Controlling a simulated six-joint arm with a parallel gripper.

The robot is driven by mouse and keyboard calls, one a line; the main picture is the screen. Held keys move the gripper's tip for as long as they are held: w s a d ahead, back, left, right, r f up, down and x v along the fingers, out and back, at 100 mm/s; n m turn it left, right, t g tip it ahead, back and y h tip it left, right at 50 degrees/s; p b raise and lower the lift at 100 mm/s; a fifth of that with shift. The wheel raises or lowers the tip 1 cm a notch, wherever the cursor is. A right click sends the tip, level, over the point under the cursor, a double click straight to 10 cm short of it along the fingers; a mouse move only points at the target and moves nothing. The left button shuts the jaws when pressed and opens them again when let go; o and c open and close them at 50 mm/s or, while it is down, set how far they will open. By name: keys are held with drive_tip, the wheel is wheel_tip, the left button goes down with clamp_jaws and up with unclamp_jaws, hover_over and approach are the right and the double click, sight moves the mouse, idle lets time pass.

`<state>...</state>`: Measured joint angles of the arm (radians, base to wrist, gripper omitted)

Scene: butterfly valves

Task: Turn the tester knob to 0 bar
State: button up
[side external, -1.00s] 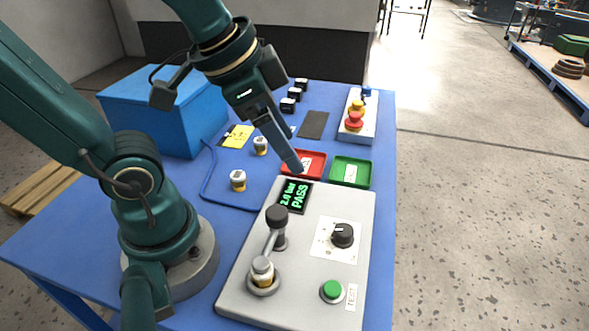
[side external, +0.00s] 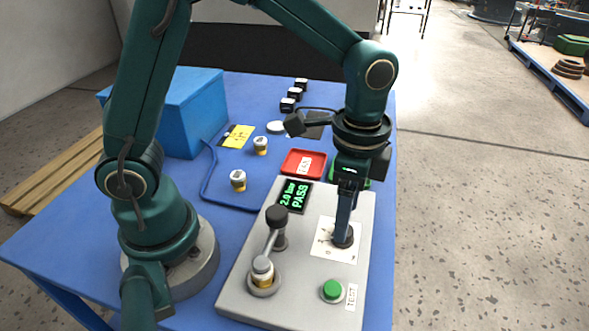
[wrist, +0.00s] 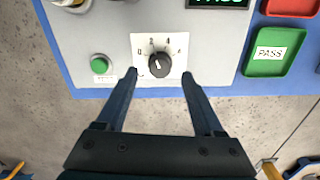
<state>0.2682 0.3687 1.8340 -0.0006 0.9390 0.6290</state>
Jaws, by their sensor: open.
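The tester (side external: 235,295) is a grey box with a black knob on a white dial card (side external: 325,247). In the wrist view the black knob (wrist: 160,65) shows, with marks such as 0, 2 and 4 around it. A white line on the knob is visible, but its exact setting is hard to read. The tester display (side external: 295,196) reads 2.0 bar PASS in green. My gripper (side external: 344,238) points down at the knob. In the wrist view its open fingers (wrist: 159,74) stand on either side of the knob; contact cannot be told.
A green button (side external: 332,290) and a lever clamp (side external: 277,218) with a valve (side external: 263,270) in its socket are on the tester. A red tray (side external: 292,161) lies behind it; a green tray (wrist: 272,52) is partly hidden by my arm in the side view.

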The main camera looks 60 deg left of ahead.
sight(349, 242)
drive_tip(key=shift+f, duration=1.6)
clamp_jaws()
drive_tip(key=shift+n, duration=0.4)
drive_tip(key=n, duration=0.3)
drive_tip(key=shift+n, duration=2)
unclamp_jaws()
